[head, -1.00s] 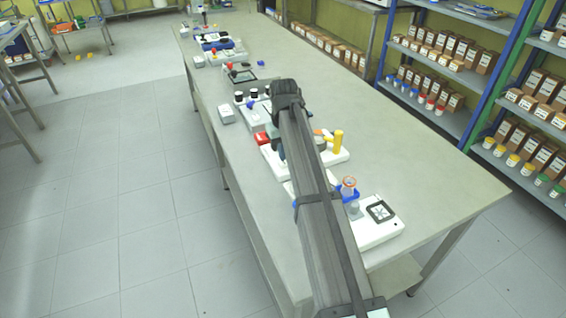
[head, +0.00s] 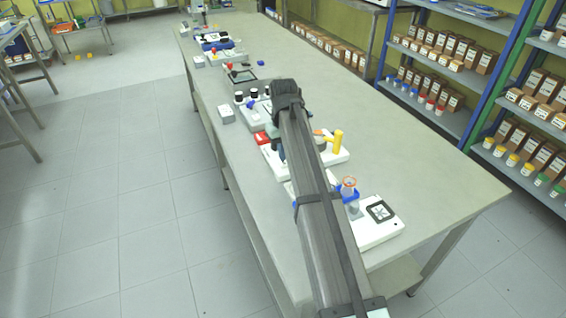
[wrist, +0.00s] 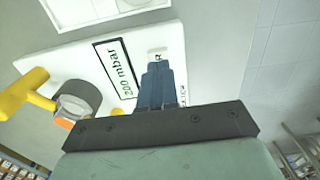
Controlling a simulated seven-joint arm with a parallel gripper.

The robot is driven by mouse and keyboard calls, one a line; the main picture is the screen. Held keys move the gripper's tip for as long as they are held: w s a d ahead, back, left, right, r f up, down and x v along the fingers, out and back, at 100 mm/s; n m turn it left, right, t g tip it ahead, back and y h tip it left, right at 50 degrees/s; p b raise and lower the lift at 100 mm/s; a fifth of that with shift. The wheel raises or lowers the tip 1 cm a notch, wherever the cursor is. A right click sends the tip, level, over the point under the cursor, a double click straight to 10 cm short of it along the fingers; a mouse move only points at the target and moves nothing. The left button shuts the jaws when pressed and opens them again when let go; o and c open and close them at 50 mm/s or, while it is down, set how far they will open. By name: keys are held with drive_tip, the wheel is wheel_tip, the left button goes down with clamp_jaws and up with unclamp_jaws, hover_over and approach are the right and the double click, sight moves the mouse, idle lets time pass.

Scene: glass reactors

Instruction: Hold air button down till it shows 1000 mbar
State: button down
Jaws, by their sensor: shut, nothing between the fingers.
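A white device panel (wrist: 85,75) carries a display (wrist: 120,68) that reads 200 mbar in the wrist view. A light button (wrist: 157,55) marked with letters, of which an R shows, lies at the fingertips. My gripper (wrist: 157,70) is shut and empty, with its blue fingers pointing at the panel. The fingertips cover the lower part of the button; I cannot tell whether it is pressed in. In the head view the white device (head: 335,157) stands on the bench, and my arm hides its display and my gripper.
A yellow handle (wrist: 25,95) and a grey round part (wrist: 78,98) with an orange face sit left of my gripper. Another white device (head: 372,235) with a clear vessel stands nearer on the bench (head: 420,150). The bench's right side is clear.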

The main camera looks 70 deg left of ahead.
sight(284, 163)
drive_tip(key=shift+f, duration=0.2)
drive_tip(key=shift+f, duration=0.85)
idle(0.9)
drive_tip(key=shift+r, duration=3.55)
